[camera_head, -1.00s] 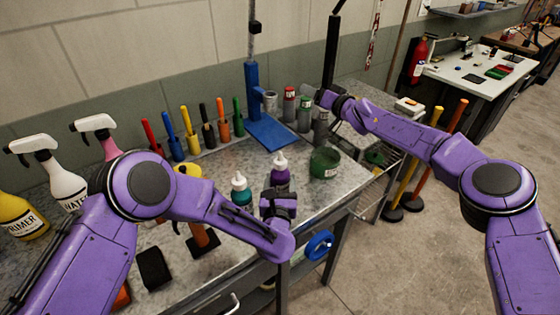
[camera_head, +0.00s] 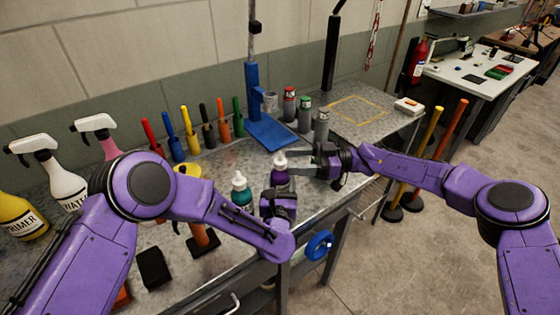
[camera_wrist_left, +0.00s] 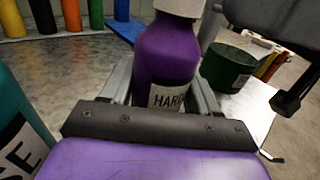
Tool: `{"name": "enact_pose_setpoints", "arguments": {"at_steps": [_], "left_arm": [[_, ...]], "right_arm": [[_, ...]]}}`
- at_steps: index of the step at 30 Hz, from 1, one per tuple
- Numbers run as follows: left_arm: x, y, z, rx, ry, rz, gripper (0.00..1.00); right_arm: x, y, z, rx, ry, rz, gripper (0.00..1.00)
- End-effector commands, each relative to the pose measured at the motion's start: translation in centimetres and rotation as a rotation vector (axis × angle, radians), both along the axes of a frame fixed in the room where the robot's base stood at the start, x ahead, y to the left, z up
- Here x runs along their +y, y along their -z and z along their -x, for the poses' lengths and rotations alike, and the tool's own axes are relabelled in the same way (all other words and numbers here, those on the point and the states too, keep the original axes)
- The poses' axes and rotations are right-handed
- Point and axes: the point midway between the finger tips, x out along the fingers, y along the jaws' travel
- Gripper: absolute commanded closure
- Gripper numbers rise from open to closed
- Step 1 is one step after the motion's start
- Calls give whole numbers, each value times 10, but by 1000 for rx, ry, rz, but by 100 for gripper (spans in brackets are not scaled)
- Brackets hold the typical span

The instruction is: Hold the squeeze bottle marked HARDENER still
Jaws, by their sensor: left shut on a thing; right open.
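The squeeze bottle marked HARDENER (camera_head: 281,179) is purple with a white cap and stands upright near the front edge of the bench. In the left wrist view the bottle (camera_wrist_left: 168,62) sits between my fingers, with part of its label showing and its top cut off. My left gripper (camera_head: 278,198) is shut on it. My right gripper (camera_head: 308,160) is open, just right of the bottle's cap; I cannot tell whether it touches. Part of it looms dark at the upper right of the left wrist view.
A teal bottle (camera_head: 242,192) stands close left of the hardener. A green cup (camera_wrist_left: 230,68) shows to its right in the left wrist view; my right gripper covers it in the head view. Several cans and a blue stand (camera_head: 268,130) are behind. The yellow-outlined bench area (camera_head: 358,110) is clear.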

Motion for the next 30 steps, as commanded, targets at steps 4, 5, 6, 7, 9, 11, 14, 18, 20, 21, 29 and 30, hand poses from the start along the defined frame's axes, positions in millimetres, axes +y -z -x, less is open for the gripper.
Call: {"name": "enact_pose_setpoints", "arguments": {"at_steps": [4, 5, 6, 7, 9, 11, 14, 18, 20, 21, 29, 30], "left_arm": [[0, 0, 0, 0, 0, 0, 76], [0, 0, 0, 0, 0, 0, 76], [0, 0, 0, 0, 0, 0, 76], [0, 0, 0, 0, 0, 0, 76], [0, 0, 0, 0, 0, 0, 76], [0, 0, 0, 0, 0, 0, 76], [0, 0, 0, 0, 0, 0, 76], [0, 0, 0, 0, 0, 0, 76], [0, 0, 0, 0, 0, 0, 76], [0, 0, 0, 0, 0, 0, 76], [0, 0, 0, 0, 0, 0, 76], [0, 0, 0, 0, 0, 0, 76]], "right_arm": [[29, 0, 1, -1, -1, 0, 40], [33, 0, 1, -1, -1, 1, 40], [37, 0, 2, -1, 0, 0, 40], [39, 0, 2, -1, 0, 0, 40], [43, 0, 2, 0, 1, 0, 40], [44, 0, 1, 0, 2, 0, 40], [44, 0, 1, 0, 3, 0, 40], [44, 0, 1, 0, 3, 0, 56], [44, 0, 1, 0, 3, 0, 76], [44, 0, 1, 0, 3, 0, 89], [44, 0, 1, 1, 8, -1, 91], [43, 0, 1, 1, 13, -2, 91]]}}
